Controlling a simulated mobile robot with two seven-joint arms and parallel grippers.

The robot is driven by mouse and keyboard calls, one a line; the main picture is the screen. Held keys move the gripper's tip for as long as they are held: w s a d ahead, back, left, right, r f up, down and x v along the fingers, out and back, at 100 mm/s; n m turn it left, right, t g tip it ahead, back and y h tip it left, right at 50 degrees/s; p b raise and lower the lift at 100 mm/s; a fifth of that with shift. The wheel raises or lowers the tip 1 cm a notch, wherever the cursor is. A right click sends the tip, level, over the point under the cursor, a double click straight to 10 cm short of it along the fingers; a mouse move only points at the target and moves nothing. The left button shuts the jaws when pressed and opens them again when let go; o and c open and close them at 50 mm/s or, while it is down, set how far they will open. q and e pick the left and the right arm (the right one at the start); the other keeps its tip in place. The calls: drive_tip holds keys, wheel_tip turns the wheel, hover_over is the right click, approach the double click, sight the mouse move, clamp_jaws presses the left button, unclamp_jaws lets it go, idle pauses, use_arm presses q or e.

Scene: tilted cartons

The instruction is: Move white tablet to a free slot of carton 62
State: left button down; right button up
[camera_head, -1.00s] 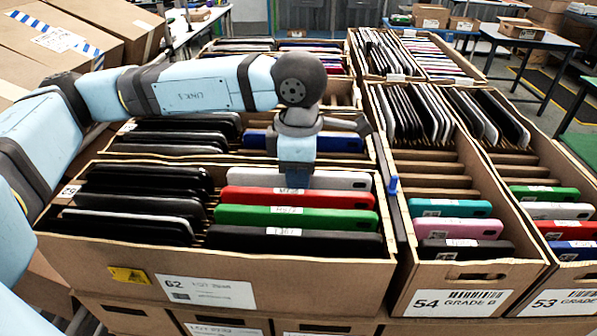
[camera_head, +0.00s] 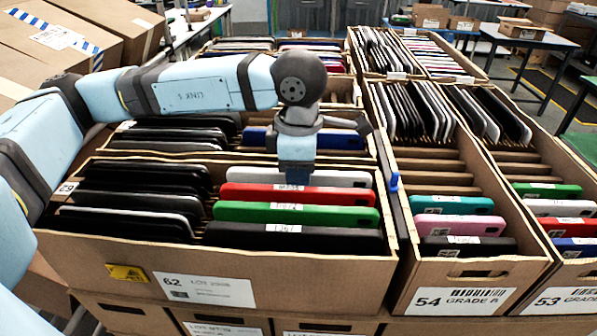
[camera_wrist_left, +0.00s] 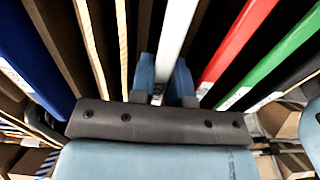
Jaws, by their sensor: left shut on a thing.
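The white tablet (camera_head: 341,178) stands on edge at the back of the right-hand row in carton 62 (camera_head: 320,284). My left gripper (camera_head: 296,172) comes down over it from above. In the left wrist view the two blue fingers (camera_wrist_left: 163,82) are shut on the upper edge of the white tablet (camera_wrist_left: 174,40), one on each side. The tablet still sits low among its neighbours, and its lower part is hidden. A red tablet (camera_head: 340,195), a green one (camera_head: 340,216) and a black one (camera_head: 340,240) stand in front of it. My right gripper is not in view.
Several dark tablets (camera_head: 130,200) fill the left row of carton 62. A blue tablet (camera_head: 340,140) stands in the carton behind. Carton 54 (camera_head: 400,298) adjoins on the right, with pink and teal tablets and bare dividers.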

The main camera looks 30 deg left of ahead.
use_arm(q)
drive_tip(key=c, duration=1)
unclamp_jaws()
wheel_tip(320, 180, up, 14)
drive_tip(key=shift+f, duration=0.1)
wheel_tip(320, 180, up, 7)
drive_tip(key=p, duration=0.3)
drive_tip(key=shift+p, duration=0.35)
